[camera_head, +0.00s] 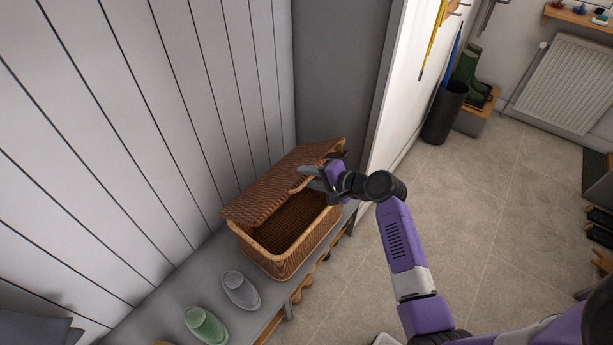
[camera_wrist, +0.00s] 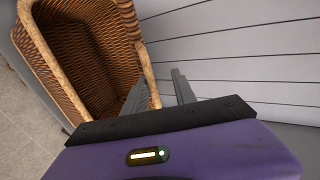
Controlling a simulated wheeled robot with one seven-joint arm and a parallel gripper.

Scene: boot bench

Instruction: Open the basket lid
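The brown wicker basket (camera_head: 288,264) stands on the grey bench and its inside shows. Its lid (camera_head: 283,182) is raised and tilted, with a clear gap over the front rim. My gripper (camera_head: 311,178) is at the lid's right front edge, with its fingers close to or touching it. In the wrist view the basket (camera_wrist: 42,62) fills the upper left, and a wicker edge runs down to my gripper (camera_wrist: 158,82). The two fingers are apart there. I cannot tell whether that edge is lid or rim, or whether the fingers press on it.
Grey and green slippers (camera_head: 240,290) (camera_head: 206,325) lie on the bench (camera_head: 180,290) in front of the basket. A panelled wall (camera_head: 150,120) stands close behind it. A dark bin (camera_head: 445,112) and green boots (camera_head: 466,68) are farther off. The tiled floor (camera_head: 480,220) is clear.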

